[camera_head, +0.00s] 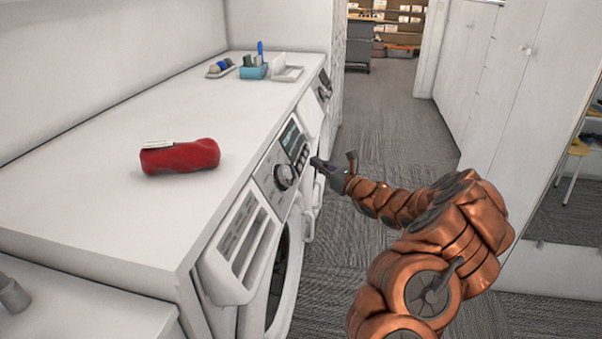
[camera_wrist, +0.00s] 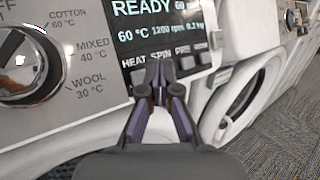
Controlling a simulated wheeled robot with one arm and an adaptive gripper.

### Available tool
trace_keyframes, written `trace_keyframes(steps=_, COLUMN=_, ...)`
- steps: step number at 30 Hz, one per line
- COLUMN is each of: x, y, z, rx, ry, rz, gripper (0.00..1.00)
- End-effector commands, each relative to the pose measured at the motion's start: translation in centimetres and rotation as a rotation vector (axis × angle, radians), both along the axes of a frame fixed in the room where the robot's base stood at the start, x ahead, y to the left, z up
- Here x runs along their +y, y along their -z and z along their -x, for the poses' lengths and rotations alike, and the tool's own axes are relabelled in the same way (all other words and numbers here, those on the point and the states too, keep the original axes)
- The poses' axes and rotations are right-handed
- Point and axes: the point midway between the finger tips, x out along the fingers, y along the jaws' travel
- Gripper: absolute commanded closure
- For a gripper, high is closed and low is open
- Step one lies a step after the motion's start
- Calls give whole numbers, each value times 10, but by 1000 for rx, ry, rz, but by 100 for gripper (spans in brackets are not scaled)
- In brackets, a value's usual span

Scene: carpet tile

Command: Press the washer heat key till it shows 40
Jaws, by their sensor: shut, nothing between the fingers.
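The washer (camera_head: 255,262) stands under the white counter, with its control panel facing the aisle. Its display (camera_wrist: 150,28) reads READY and 60 °C, 1200 rpm, 0.2 kg in the wrist view. The labels HEAT, SPIN and PRE run along the bottom of the display. The heat key (camera_wrist: 139,75) is a small grey key under HEAT, partly beside my fingers. My gripper (camera_wrist: 160,70) is shut and empty, its tips in front of the SPIN area, just right of the heat key. In the head view my gripper (camera_head: 315,163) is close to the panel; contact cannot be told.
A round dial (camera_wrist: 25,72) with programme labels is left of the keys. A red cloth roll (camera_head: 180,156) lies on the counter (camera_head: 110,205), with small trays and a blue caddy (camera_head: 254,70) farther back. A second machine (camera_wrist: 290,20) stands beyond. The carpeted aisle is clear.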

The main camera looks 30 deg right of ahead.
Motion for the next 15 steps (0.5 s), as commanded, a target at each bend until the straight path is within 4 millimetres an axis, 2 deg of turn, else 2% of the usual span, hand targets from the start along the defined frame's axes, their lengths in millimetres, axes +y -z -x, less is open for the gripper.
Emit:
trace_keyframes(steps=6, x=10, y=8, z=-9, rx=1, ry=0, rz=0, gripper=100)
trace_keyframes(steps=15, x=12, y=8, z=-11, rx=2, ry=2, rz=0, gripper=100)
